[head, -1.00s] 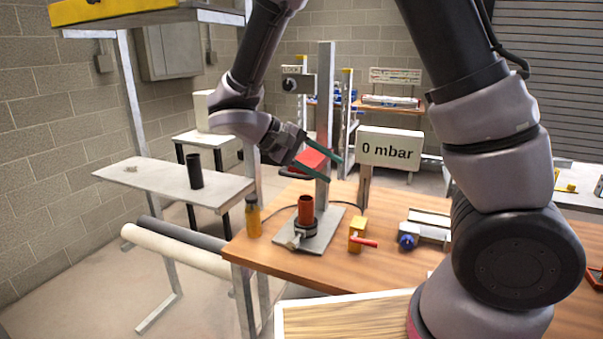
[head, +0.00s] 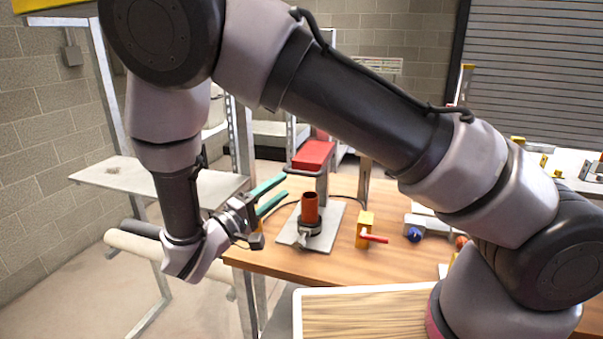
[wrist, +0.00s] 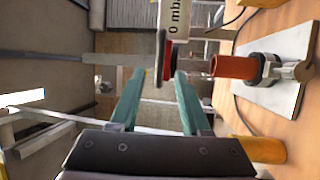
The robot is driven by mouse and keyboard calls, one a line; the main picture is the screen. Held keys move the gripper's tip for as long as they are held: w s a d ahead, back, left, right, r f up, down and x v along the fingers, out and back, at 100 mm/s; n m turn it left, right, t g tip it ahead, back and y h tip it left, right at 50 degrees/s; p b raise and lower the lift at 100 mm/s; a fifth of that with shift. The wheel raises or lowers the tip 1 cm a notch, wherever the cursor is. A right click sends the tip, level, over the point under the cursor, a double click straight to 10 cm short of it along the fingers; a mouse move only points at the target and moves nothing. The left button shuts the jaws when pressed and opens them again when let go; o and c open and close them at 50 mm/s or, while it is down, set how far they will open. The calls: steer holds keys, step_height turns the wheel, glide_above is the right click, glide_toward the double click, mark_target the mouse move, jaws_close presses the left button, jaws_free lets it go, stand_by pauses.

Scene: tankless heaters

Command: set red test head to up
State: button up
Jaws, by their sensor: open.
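The red test head (head: 314,155) is a red block on the upright post, above the red pipe (head: 310,208). It also shows in the wrist view (wrist: 168,58), past my fingertips and roughly in line with the gap between them. My gripper (head: 283,187) has two teal fingers, apart and empty. In the head view the fingers are to the left of the head and lower, pointing up and right. In the wrist view the fingertips (wrist: 158,85) look apart from the head. My arm hides the post's upper part in the head view.
The red pipe stands in a clamp on a grey plate (head: 335,222). A yellow valve block with a red lever (head: 364,229) is to its right on the wooden bench (head: 300,262). An amber bottle (wrist: 258,149) is close to my gripper. The 0 mbar sign (wrist: 174,20) is behind.

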mark_target(298, 174)
steer(key=x, duration=0.8)
steer(key=shift+c, duration=0.4)
jaws_close()
stand_by(0.9)
